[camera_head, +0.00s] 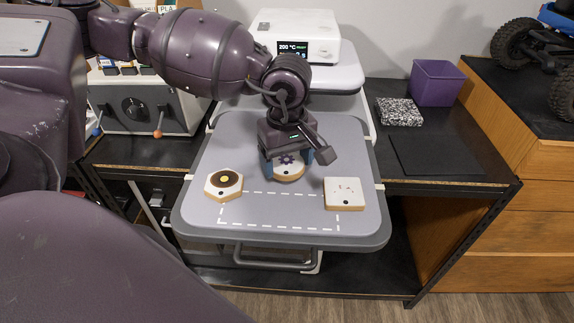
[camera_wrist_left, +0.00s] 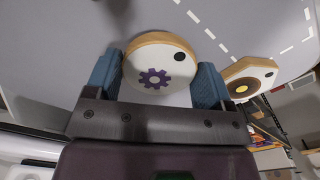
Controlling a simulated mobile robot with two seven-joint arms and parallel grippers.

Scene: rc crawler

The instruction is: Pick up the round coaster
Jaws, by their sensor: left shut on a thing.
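The round coaster (camera_head: 289,172) is white with a wooden edge, a purple gear mark and a black dot. My left gripper (camera_head: 287,160) points down over the grey tray and is shut on it, a blue finger on each side. The round coaster (camera_wrist_left: 160,66) also shows between the blue fingers of my left gripper (camera_wrist_left: 160,78) in the left wrist view. I cannot tell whether the coaster touches the tray. A hexagonal coaster (camera_head: 223,184) with a dark and yellow disc lies to the left. A square coaster (camera_head: 344,194) lies to the right. My right gripper is not in view.
The grey tray (camera_head: 280,232) has a dashed white rectangle near its front. A white device with a display (camera_head: 297,36) stands behind. A control box with levers (camera_head: 146,106) is at left. A purple bin (camera_head: 436,83) and a speckled block (camera_head: 399,111) are at right.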

